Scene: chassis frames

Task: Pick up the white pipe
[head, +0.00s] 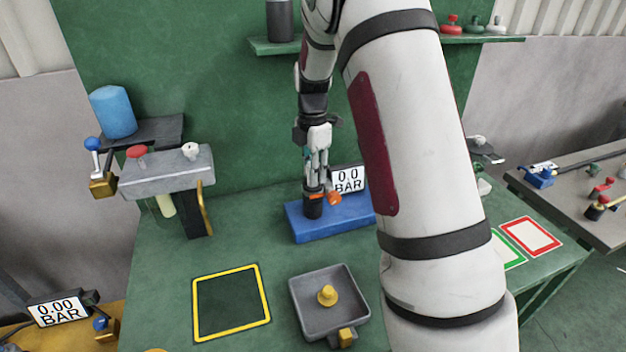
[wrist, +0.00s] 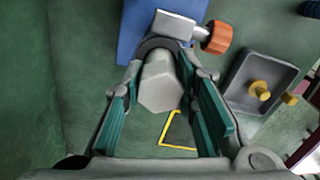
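A pale pipe (wrist: 159,84) with a hexagonal end stands in a dark, round holder on a blue base (wrist: 128,40), in the upper middle of the wrist view. My gripper (wrist: 160,64) is open around it, with a teal-padded finger on either side. Gaps show beside the near end; whether the fingertips touch it lower down is unclear. In the head view my gripper (head: 314,182) points down over the blue base (head: 340,222). There the pipe is mostly hidden by the fingers. An orange knob (head: 334,198) sits beside the holder.
A BAR gauge (head: 348,179) stands just behind the blue base. A grey tray (head: 318,323) with a yellow part and a yellow-framed square (head: 231,302) lie in front. A grey stand (head: 168,172) with valves is at the left. My arm hides part of the right side.

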